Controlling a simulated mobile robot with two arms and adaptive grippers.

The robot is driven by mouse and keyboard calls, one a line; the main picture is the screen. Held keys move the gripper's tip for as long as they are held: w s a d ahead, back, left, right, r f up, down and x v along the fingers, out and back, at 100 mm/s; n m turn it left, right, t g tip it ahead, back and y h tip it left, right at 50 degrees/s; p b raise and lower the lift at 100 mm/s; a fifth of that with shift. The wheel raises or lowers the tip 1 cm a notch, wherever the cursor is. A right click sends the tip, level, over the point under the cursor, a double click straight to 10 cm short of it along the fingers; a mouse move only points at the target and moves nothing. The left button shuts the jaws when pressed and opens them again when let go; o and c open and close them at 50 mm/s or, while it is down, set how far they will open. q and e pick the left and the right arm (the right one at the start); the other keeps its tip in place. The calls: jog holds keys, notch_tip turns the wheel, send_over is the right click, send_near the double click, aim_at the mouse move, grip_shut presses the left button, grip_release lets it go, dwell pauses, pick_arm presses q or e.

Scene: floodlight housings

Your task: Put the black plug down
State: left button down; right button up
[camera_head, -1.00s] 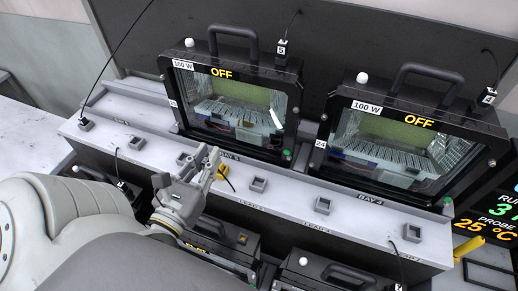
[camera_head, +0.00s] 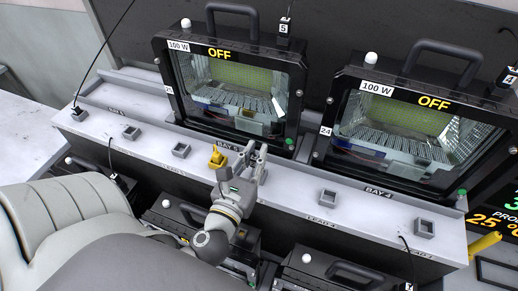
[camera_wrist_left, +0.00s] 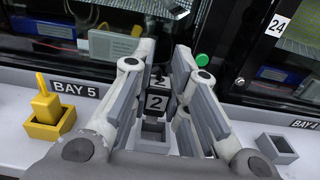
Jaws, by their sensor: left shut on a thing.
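My left gripper (camera_head: 252,152) is over the light grey ledge, in front of the left floodlight housing. In the left wrist view its two fingers (camera_wrist_left: 155,85) are shut on a black plug (camera_wrist_left: 157,88) with a white tag marked 2. A grey square socket (camera_wrist_left: 152,143) shows just below the plug, between the fingers. I cannot tell whether the plug touches it. The plug is hidden by the fingers in the head view. My right gripper is not in view.
A yellow plug in a yellow socket (camera_head: 217,158) stands left of the gripper by the BAY 5 label. Empty grey sockets (camera_head: 181,150) (camera_head: 327,197) line the ledge on both sides. Two floodlight housings (camera_head: 232,92) (camera_head: 415,122), both reading OFF, stand behind it.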

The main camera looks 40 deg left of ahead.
pick_arm(q)
jog(key=shift+w+d+f, duration=0.15)
jog(key=shift+f, duration=0.1)
jog(key=f+b, duration=0.1)
jog(key=f, duration=0.1)
jog(key=shift+w+d+f+b, duration=0.1)
jog(key=shift+w+f+b, duration=0.1)
jog(key=shift+f+b, duration=0.45)
jog(key=shift+f, duration=0.25)
